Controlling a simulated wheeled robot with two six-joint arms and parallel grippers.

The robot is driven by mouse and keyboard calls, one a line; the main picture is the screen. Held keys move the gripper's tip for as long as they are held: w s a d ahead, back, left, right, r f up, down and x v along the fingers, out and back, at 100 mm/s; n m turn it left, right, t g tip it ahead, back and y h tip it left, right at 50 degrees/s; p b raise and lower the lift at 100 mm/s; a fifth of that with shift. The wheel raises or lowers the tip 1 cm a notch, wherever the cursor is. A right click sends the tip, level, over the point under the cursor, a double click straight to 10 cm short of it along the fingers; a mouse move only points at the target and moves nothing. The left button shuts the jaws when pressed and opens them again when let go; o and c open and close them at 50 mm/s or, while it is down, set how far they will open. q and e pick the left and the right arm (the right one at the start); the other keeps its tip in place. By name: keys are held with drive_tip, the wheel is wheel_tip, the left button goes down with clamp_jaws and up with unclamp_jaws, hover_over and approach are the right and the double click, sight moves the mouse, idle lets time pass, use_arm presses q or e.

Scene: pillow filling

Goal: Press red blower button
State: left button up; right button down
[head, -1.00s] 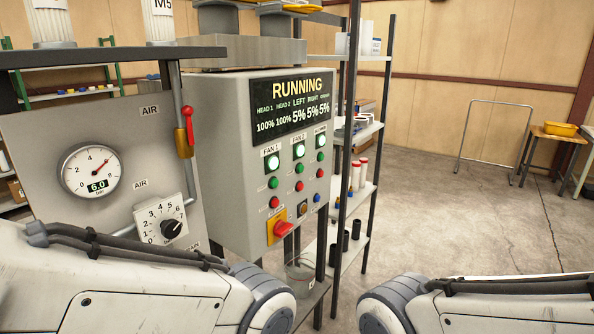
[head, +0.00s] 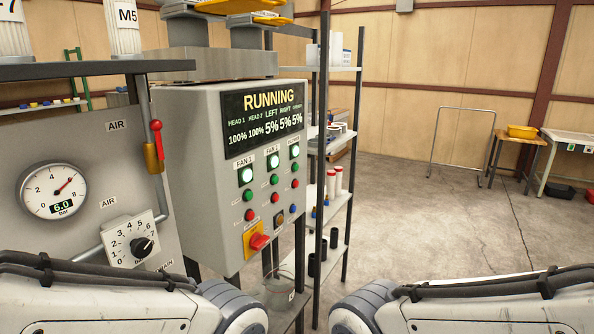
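A grey control box (head: 200,200) stands left of the middle, with a display (head: 264,120) reading RUNNING. Below the display are three columns of round controls, each with a lit white-green lamp, a green button and a red button. The first two are labelled FAN 1 and FAN 2. The third column's label is too small to read surely; its lamp (head: 294,151) is lit, its green button (head: 295,167) is under the lamp, and its red button (head: 295,183) is lowest. Only my forearm links show low in the picture; both grippers are out of view.
A red mushroom button on a yellow plate (head: 256,240) sits low on the box. A gauge (head: 50,191), a dial (head: 133,241) and a red-handled valve (head: 154,148) are at left. A shelf rack (head: 348,200) stands close on the right; open floor (head: 440,220) lies beyond.

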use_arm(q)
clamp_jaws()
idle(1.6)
